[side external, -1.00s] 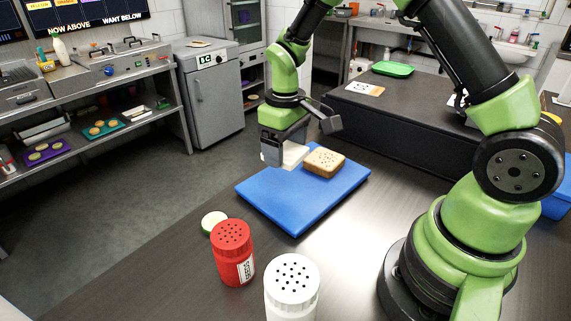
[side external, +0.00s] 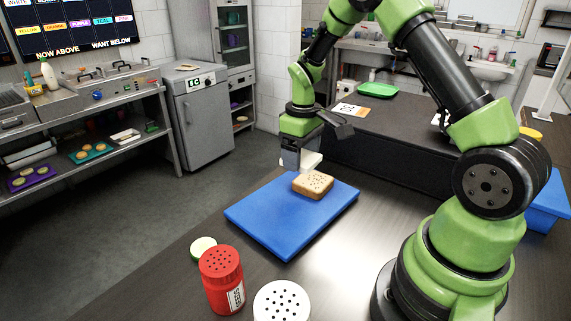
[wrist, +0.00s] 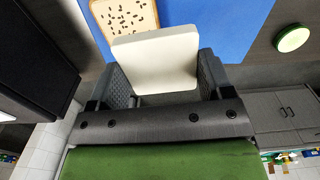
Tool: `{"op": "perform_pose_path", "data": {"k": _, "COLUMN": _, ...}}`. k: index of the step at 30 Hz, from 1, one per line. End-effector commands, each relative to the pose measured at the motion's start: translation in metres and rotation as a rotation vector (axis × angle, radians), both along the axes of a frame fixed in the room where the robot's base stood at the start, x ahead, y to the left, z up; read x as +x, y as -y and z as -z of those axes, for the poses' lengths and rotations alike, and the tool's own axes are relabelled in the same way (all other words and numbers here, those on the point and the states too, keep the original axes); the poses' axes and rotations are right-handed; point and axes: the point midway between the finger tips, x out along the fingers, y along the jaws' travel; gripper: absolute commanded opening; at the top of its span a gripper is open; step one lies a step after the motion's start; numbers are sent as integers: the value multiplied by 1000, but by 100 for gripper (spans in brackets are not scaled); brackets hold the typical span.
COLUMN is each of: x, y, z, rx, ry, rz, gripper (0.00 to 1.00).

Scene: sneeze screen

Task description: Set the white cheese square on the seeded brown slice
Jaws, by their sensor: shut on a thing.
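My gripper (side external: 301,160) is shut on the white cheese square (side external: 312,162) and holds it above the far edge of the blue board. The seeded brown slice (side external: 312,185) lies flat on the board, just in front of and below the cheese in the side view. In the wrist view the cheese (wrist: 155,58) sits between both fingers and covers the near edge of the seeded slice (wrist: 124,16). The cheese looks apart from the slice; the exact height is hard to tell.
The blue board (side external: 285,225) lies on the dark counter. A green-rimmed pale round slice (side external: 203,247), a red shaker (side external: 221,278) and a white shaker (side external: 282,303) stand near the board's front left. A raised black block (side external: 390,155) stands behind the board.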

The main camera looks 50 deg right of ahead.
Motion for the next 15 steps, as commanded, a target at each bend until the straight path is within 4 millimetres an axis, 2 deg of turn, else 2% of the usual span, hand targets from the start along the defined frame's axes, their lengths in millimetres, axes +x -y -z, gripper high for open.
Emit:
{"op": "perform_pose_path", "data": {"k": 1, "x": -3, "y": 15, "z": 2, "rx": 0, "ry": 0, "rz": 14, "gripper": 50}}
{"op": "perform_pose_path", "data": {"k": 5, "x": -9, "y": 37, "z": 5, "rx": 0, "ry": 0, "rz": 21, "gripper": 50}}
{"op": "perform_pose_path", "data": {"k": 15, "x": -10, "y": 41, "z": 6, "rx": 0, "ry": 1, "rz": 17, "gripper": 50}}
